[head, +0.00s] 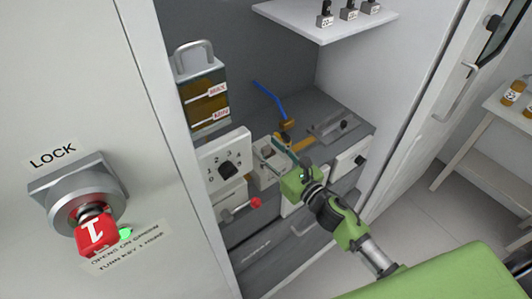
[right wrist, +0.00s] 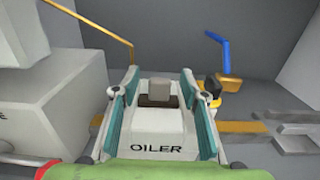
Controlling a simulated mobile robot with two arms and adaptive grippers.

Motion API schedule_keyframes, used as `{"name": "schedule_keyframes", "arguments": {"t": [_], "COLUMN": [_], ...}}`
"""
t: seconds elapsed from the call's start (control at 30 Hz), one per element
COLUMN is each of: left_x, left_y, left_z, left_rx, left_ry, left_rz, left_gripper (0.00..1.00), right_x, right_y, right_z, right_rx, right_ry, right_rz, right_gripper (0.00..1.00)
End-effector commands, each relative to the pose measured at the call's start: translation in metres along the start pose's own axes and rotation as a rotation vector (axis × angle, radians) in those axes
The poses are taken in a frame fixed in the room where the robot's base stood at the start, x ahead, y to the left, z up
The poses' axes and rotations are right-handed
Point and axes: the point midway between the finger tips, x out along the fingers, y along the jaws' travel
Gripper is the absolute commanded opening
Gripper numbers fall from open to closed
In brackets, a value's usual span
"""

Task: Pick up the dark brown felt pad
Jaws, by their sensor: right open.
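A dark brown piece that looks like the felt pad (right wrist: 157,101) shows in the right wrist view, set in the white oiler box (right wrist: 158,145) labelled OILER. A grey block (right wrist: 159,88) stands just behind or on it and hides part of it. My right gripper (right wrist: 159,76) is open, its teal fingers on either side of the pad and block with gaps. In the head view my right gripper (head: 277,152) reaches into the cabinet over the oiler box (head: 262,176). The pad cannot be made out there. My left gripper is not in view.
A dial panel (head: 226,163) and a red-knobbed lever (head: 255,202) are left of the gripper. A shelf (head: 320,22) hangs above. A red key lock (head: 96,231) is on the left door.

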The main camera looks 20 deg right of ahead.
Motion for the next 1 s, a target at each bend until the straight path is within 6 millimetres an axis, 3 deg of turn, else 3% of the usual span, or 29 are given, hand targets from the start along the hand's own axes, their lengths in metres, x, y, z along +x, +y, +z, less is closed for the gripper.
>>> {"name": "schedule_keyframes", "arguments": {"t": [0.1, 0.37, 0.5, 0.53, 0.87, 1.0], "left_x": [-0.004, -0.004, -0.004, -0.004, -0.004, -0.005], "left_y": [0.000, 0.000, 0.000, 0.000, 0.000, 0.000], "left_z": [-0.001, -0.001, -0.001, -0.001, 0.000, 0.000], "left_rx": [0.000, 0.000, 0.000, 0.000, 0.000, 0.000], "left_ry": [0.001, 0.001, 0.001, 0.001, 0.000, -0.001], "left_rz": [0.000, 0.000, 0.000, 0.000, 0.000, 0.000], "left_gripper": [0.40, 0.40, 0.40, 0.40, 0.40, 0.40], "right_x": [0.012, 0.013, 0.013, 0.013, 0.013, 0.014], "right_y": [0.000, 0.000, 0.000, 0.000, 0.000, 0.000], "right_z": [0.001, -0.001, -0.001, -0.001, 0.000, 0.010], "right_rx": [0.000, 0.000, 0.000, 0.000, -0.001, -0.003], "right_ry": [0.000, 0.001, 0.001, 0.001, 0.000, -0.001], "right_rz": [-0.001, 0.000, 0.000, 0.000, 0.000, 0.002], "right_gripper": [0.40, 0.40, 0.04, 0.00, 0.00, 0.00]}}
